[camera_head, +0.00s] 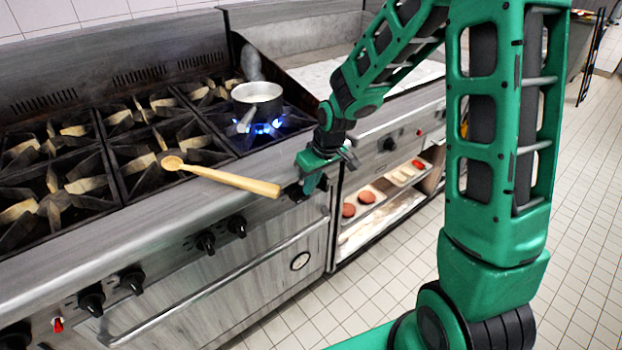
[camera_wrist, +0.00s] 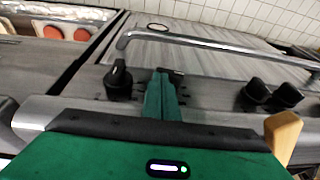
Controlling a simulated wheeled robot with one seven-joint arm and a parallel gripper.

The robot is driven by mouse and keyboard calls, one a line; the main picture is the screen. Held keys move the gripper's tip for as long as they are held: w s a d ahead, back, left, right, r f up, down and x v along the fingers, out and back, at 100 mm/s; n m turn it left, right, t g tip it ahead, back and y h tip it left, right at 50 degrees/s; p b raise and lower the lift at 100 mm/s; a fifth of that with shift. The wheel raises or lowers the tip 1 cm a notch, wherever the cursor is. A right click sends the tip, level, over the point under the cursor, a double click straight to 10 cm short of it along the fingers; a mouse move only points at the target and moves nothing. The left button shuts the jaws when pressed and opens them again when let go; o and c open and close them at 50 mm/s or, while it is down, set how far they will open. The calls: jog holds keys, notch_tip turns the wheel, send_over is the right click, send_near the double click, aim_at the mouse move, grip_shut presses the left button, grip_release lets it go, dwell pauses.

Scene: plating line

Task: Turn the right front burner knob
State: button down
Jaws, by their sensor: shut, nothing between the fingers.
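The steel range (camera_head: 150,235) has black knobs along its front panel. My gripper (camera_head: 311,184) is at the right end of this panel, pointing down, with its green fingers together and empty. In the wrist view the fingers (camera_wrist: 163,97) are between a black knob (camera_wrist: 118,80) on the left and a dark knob (camera_wrist: 176,72) mostly hidden behind them. The fingers seem close to the hidden knob; I cannot tell whether they touch it. A blue flame (camera_head: 262,128) burns under a small pot (camera_head: 258,92) on the range's right side.
A wooden spoon (camera_head: 225,178) lies across the range's front edge, its handle end sticking out left of my gripper. An oven handle bar (camera_head: 215,285) runs below the knobs. Trays with red patties (camera_head: 366,197) stand on a shelf to the right. The tiled floor in front is clear.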

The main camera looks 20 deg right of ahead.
jog(key=shift+f, duration=0.2)
jog(key=shift+w+d+f+g+y, duration=0.2)
jog(key=shift+d+g+y, duration=0.15)
jog(key=shift+y, duration=0.55)
dwell(0.3)
jog(key=shift+w+d+f+m+g+y, duration=0.1)
jog(key=shift+d+f+m+g+y, duration=0.1)
jog(key=shift+d+f+y, duration=0.35)
jog(key=shift+w+d+f+m+g+y, duration=0.1)
jog(key=shift+f+m+y, duration=0.1)
jog(key=shift+y, duration=0.55)
jog(key=shift+f, duration=0.1)
jog(key=shift+a, duration=0.1)
